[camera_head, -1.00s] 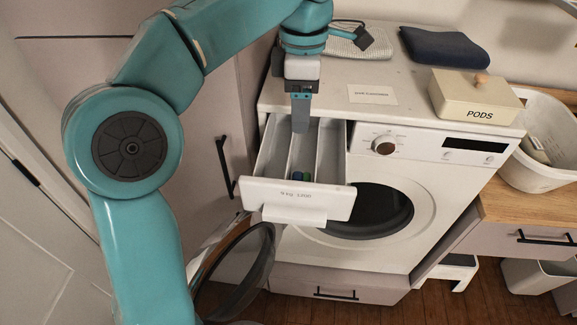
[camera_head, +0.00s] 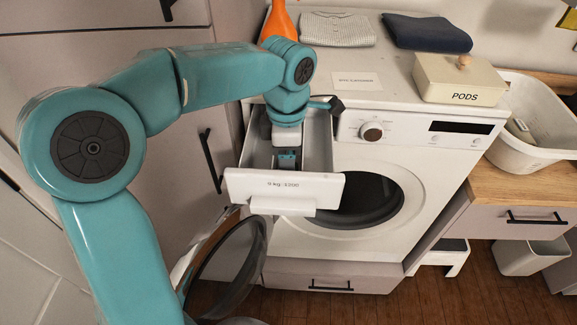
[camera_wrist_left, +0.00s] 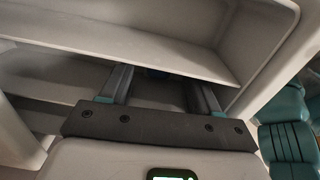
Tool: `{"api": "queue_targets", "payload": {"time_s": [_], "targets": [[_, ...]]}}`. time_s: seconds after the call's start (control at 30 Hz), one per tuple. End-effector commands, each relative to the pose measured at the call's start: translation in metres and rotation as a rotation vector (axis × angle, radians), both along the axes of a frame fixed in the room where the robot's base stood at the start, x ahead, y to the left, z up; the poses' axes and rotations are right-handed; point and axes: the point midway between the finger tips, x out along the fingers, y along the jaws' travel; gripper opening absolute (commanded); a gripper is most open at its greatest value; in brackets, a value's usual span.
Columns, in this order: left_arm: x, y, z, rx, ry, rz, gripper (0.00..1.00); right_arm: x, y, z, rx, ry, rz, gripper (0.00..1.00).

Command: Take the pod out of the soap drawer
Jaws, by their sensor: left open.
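The soap drawer (camera_head: 284,186) is pulled out at the top left of the washing machine (camera_head: 385,190). Its long compartments also show in the wrist view (camera_wrist_left: 120,32). My left gripper (camera_head: 287,160) points down into the drawer. In the wrist view its two fingers (camera_wrist_left: 158,88) are spread apart and reach below a compartment divider. A small dark blue patch, probably the pod (camera_wrist_left: 155,73), shows between the fingers, partly hidden by the divider. In the head view my gripper covers the pod. My right gripper is out of view.
A cream PODS box (camera_head: 459,82), a dark folded cloth (camera_head: 427,32), a light folded cloth (camera_head: 338,28) and an orange bottle (camera_head: 279,22) stand on top of the machine. The round door (camera_head: 232,265) hangs open below the drawer. A white basket (camera_head: 535,120) stands at right.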

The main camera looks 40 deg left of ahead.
Motion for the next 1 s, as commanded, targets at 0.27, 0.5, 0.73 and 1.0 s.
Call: {"api": "queue_targets", "payload": {"time_s": [0.27, 0.5, 0.73, 1.0], "targets": [[0.001, 0.002, -0.015, 0.000, -0.001, 0.001, 0.62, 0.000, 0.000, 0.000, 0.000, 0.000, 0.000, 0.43], [0.001, 0.001, -0.015, 0.000, 0.000, 0.000, 0.19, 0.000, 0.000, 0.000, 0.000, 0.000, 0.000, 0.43], [0.001, 0.001, -0.014, 0.000, 0.000, 0.000, 0.19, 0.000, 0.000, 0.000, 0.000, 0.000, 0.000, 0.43], [0.001, 0.001, -0.002, 0.000, -0.004, 0.000, 0.19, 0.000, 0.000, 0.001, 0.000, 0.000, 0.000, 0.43]]}}
